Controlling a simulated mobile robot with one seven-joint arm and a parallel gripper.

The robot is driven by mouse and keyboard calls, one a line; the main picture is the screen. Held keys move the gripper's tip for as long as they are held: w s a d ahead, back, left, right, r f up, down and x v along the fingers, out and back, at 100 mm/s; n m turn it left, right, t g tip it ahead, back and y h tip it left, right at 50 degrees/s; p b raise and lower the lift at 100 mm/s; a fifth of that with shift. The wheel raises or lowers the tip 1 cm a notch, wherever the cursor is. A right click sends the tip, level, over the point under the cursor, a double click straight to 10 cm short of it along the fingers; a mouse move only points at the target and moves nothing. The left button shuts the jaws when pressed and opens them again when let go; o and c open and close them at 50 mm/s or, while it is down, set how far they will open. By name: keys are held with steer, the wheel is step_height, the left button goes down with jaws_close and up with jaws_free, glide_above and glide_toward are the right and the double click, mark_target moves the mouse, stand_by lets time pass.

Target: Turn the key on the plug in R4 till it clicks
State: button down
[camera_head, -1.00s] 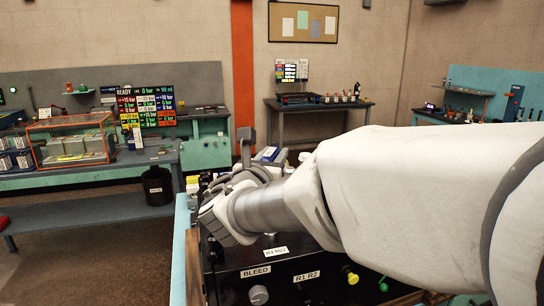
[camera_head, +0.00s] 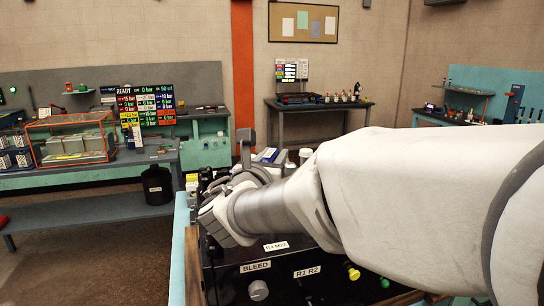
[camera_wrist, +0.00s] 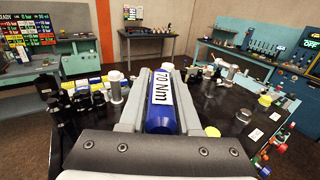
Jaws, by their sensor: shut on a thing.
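My gripper (camera_wrist: 162,80) is shut on a blue handle (camera_wrist: 160,112) with a white "70 Nm" label, seen between the two grey fingers in the wrist view. In the head view my gripper (camera_head: 222,205) is over the black block (camera_head: 232,275), largely covered by my own wrist. A white label reading "R4 M22" (camera_head: 275,246) is on the block just below my wrist. The R4 plug and the key's working end are hidden, so I cannot tell how they meet.
The black block's front carries a grey BLEED knob (camera_head: 258,290), a yellow knob (camera_head: 354,275) and a green knob (camera_head: 384,283). Several metal and black fittings (camera_wrist: 116,88) stand on its top. A bench with a display board (camera_head: 145,105) is at the back left.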

steer(key=shift+f+b, duration=0.7)
steer(key=shift+f, duration=0.05)
steer(key=c, duration=0.5)
jaws_free()
steer(key=shift+c, duration=0.2)
steer(key=b+v, duration=0.1)
steer(key=v, duration=1.6)
steer(key=shift+s+a, duration=0.2)
steer(key=shift+s, duration=0.05)
steer(key=shift+r, duration=0.1)
